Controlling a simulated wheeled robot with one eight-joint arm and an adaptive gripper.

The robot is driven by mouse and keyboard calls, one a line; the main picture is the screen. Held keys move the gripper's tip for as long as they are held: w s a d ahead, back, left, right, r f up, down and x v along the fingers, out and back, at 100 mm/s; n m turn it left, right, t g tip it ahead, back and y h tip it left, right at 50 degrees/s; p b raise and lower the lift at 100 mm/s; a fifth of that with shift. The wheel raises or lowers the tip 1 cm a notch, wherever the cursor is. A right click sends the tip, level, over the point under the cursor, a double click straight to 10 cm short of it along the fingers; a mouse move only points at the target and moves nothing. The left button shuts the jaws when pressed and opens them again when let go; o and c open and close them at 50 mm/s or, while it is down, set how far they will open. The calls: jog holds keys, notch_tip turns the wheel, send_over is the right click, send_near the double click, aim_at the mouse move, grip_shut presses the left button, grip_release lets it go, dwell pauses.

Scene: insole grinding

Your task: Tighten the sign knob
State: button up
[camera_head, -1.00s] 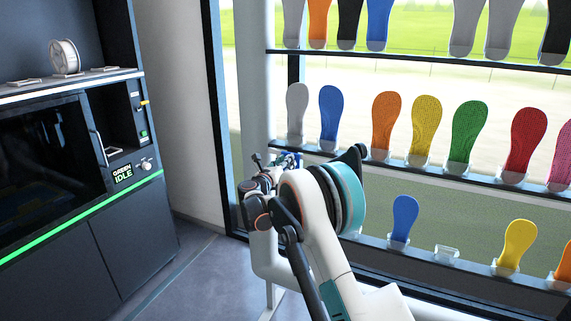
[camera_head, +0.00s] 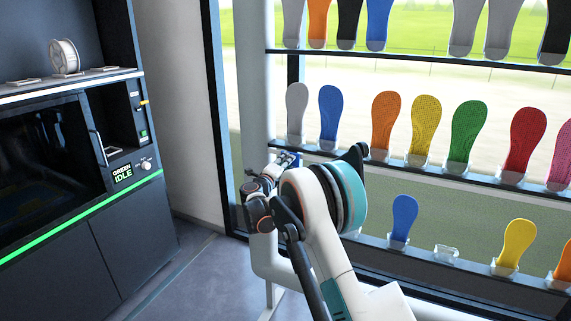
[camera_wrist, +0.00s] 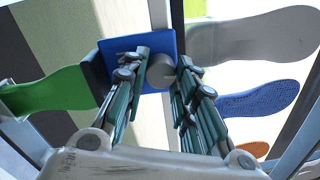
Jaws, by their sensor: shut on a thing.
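In the wrist view, a round grey knob (camera_wrist: 160,72) sits between the two fingertips of my gripper (camera_wrist: 165,64). The fingers are shut on it from both sides. Behind the knob is a flat blue plate, seemingly the sign (camera_wrist: 114,48); the fingers hide part of it. In the head view, my gripper (camera_head: 278,166) is by the left end of the middle shelf, below the grey insole. The knob cannot be made out there.
Coloured insoles stand on the shelves; a grey insole (camera_head: 297,112) and a blue insole (camera_head: 331,117) are closest above my gripper. A white post (camera_head: 254,90) is beside it. A dark machine with an "IDLE" display (camera_head: 123,174) stands at the left. The floor between is clear.

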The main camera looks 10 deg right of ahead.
jog(key=shift+n, duration=0.9)
jog(key=o, duration=1.1)
jog(key=v, duration=1.2)
jog(key=shift+f, duration=0.15)
